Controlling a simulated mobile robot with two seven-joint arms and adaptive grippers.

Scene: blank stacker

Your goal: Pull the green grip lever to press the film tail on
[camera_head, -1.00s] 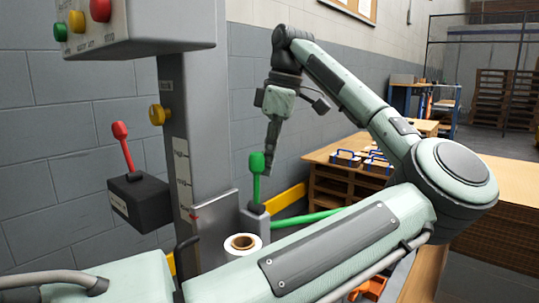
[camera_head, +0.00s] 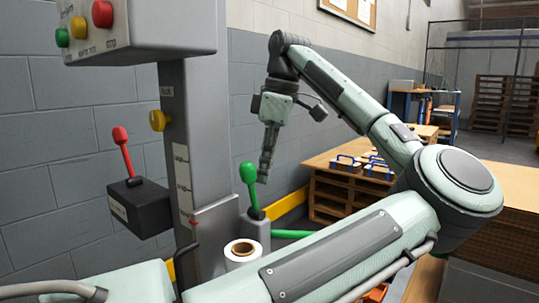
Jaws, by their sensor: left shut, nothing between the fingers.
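The green grip lever (camera_head: 251,188) stands on a small grey post beside the machine column, its knob tilted to the left. A white film roll (camera_head: 243,253) with a brown core sits just below it. The film tail cannot be made out. My left gripper (camera_head: 263,180) is shut and empty, pointing down just right of the lever's knob; whether it touches the knob cannot be told. My left arm crosses the foreground and hides the lower part of the machine. My right gripper does not show.
A red lever (camera_head: 123,150) rises from a black box (camera_head: 140,206) left of the grey column (camera_head: 193,120). A control box (camera_head: 140,28) with coloured buttons overhangs at upper left. A wooden bench (camera_head: 340,185) with blue-handled trays stands behind, and stacked boards (camera_head: 510,205) are at right.

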